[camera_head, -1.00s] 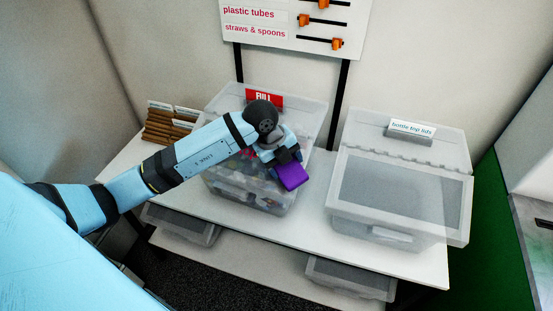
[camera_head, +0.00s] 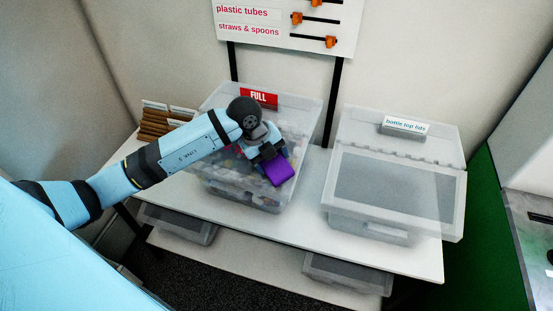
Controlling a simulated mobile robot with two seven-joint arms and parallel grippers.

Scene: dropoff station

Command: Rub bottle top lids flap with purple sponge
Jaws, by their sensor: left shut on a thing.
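The purple sponge (camera_head: 280,171) is held in my left gripper (camera_head: 270,157), which is shut on it. The gripper and sponge are in front of the left clear bin, well to the left of the bottle top lids bin. The bottle top lids bin (camera_head: 343,219) stands on the right of the table, with its label (camera_head: 404,125) at the top back. Its front flap (camera_head: 390,187) is a grey panel in a pale frame and looks closed. My right gripper is not in view.
The left bin (camera_head: 300,112) carries a red FULL sign (camera_head: 258,97) and holds many small items. A white table (camera_head: 300,220) bears both bins, with a free gap between them. More bins (camera_head: 345,272) sit on the shelf below. A sign board (camera_head: 270,22) stands behind.

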